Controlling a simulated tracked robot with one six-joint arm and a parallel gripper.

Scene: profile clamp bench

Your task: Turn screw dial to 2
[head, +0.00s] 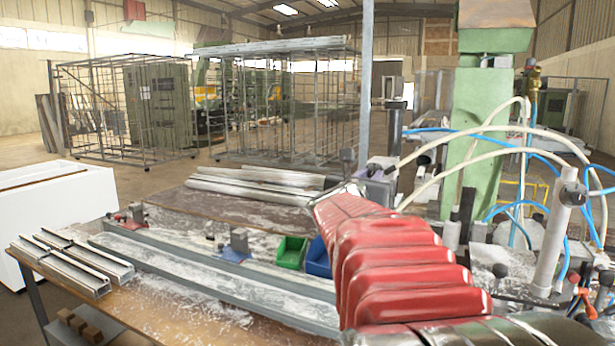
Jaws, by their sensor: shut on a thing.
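My arm in its red ribbed sleeve reaches in from the lower right. My gripper (346,189) is a small metallic end beyond the sleeve, at the dark clamp unit (379,187) on the far right part of the bench. It is shut on what appears to be the screw dial there. The sleeve and the gripper cover the dial, so its face, its marks and its setting cannot be read. A dark round-topped knob (347,157) stands up just behind the gripper.
Long metal profiles (200,270) lie along the workbench (165,322). Short profiles (70,262) lie at its left end. A green bin (291,252) and a blue bin (318,259) stand left of my arm. Hoses (485,132) loop around a green machine column (478,125) at right.

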